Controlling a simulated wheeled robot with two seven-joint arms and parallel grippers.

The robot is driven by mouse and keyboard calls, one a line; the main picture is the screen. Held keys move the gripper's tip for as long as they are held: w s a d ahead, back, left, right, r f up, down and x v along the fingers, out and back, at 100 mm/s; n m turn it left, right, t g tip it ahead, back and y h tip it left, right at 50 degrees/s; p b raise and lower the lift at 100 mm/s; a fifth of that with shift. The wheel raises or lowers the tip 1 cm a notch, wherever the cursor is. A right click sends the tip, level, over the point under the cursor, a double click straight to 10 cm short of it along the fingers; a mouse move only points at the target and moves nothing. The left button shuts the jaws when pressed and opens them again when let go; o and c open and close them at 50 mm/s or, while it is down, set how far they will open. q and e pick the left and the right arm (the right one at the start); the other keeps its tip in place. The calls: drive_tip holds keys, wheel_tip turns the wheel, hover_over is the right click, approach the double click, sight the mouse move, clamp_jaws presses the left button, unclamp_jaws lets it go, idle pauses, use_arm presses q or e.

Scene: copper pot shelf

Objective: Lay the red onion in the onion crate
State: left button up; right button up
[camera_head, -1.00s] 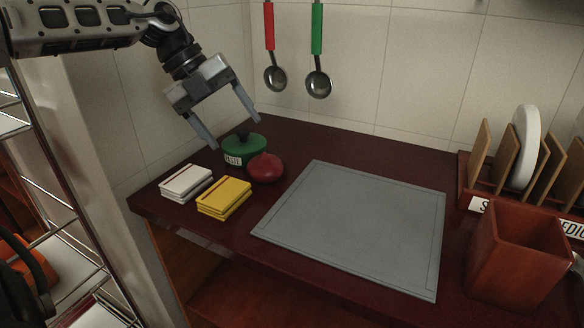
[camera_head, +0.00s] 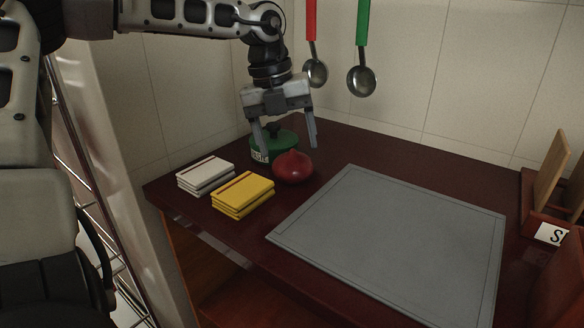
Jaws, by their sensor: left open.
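The red onion (camera_head: 293,168) sits on the dark red counter, beside the grey board and in front of a green lidded pot. My left gripper (camera_head: 286,146) is open and points down above and just behind the onion. Its fingers are apart, and one partly overlaps the green pot in the picture. I cannot tell whether a finger touches the pot. I do not see an onion crate that I can identify. My right gripper is not in view.
The green pot (camera_head: 277,148) stands close behind the onion. White cloths (camera_head: 206,174) and yellow cloths (camera_head: 243,194) lie to the left. The grey board (camera_head: 395,235) is bare. A rack (camera_head: 549,210) stands at right; ladles (camera_head: 361,80) hang on the wall.

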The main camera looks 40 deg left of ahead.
sight(292, 163)
use_arm(q)
drive_tip(key=f, duration=0.2)
drive_tip(key=d+f, duration=0.1)
drive_tip(key=f, duration=0.2)
drive_tip(key=shift+w+b, duration=0.15)
drive_tip(key=shift+b, duration=0.15)
drive_tip(key=shift+c, duration=0.3)
drive_tip(key=c, duration=0.7)
